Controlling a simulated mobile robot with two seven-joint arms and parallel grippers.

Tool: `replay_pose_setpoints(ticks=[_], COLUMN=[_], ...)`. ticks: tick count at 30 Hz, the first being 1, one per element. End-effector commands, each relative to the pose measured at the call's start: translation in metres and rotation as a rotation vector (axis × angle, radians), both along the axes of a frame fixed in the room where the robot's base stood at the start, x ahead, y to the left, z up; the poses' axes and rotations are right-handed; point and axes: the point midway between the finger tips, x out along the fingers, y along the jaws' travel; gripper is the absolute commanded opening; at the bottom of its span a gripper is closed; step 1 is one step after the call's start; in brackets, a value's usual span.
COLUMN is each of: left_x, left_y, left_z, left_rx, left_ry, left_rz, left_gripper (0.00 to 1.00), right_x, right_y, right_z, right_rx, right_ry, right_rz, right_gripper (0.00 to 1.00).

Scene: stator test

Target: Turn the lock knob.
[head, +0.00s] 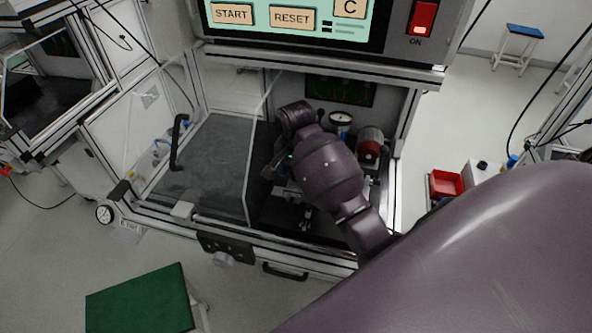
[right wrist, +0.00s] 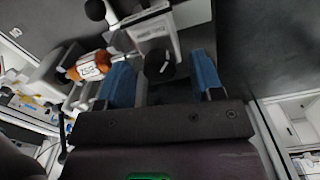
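My right arm reaches into the open test cabinet in the head view, with its gripper (head: 273,168) low inside, partly hidden by my wrist. In the right wrist view the right gripper (right wrist: 164,80) is open, with two blue finger pads apart. A round black knob (right wrist: 159,67) shows between the pads, with a visible gap on its right side; I cannot tell whether it touches the left pad. A pale metal block (right wrist: 152,32) is just beyond the knob. My left gripper is not in view.
A clear door panel (head: 262,150) stands beside my right wrist. A gauge (head: 341,119) and a red motor-like part (head: 370,143) sit right of the arm. The control panel (head: 300,42) overhangs above.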

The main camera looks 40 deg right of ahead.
Motion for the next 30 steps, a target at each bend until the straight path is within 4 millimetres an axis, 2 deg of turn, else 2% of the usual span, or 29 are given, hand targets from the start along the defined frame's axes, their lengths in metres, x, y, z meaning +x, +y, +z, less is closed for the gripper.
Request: replay_pose_setpoints(ticks=[11, 27, 30], left_x=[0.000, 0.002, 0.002], left_y=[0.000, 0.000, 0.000], left_z=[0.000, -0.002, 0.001], left_rx=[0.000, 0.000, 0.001], left_ry=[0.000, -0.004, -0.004], left_rz=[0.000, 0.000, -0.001], left_gripper=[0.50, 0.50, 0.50], right_x=[0.001, 0.000, 0.001], right_y=[-0.001, -0.002, -0.001], right_z=[0.002, 0.027, 0.048], right_rx=[-0.002, -0.005, -0.003], right_ry=[-0.003, 0.001, -0.004], right_rz=[0.000, 0.002, 0.003], right_gripper=[0.60, 0.60, 0.60])
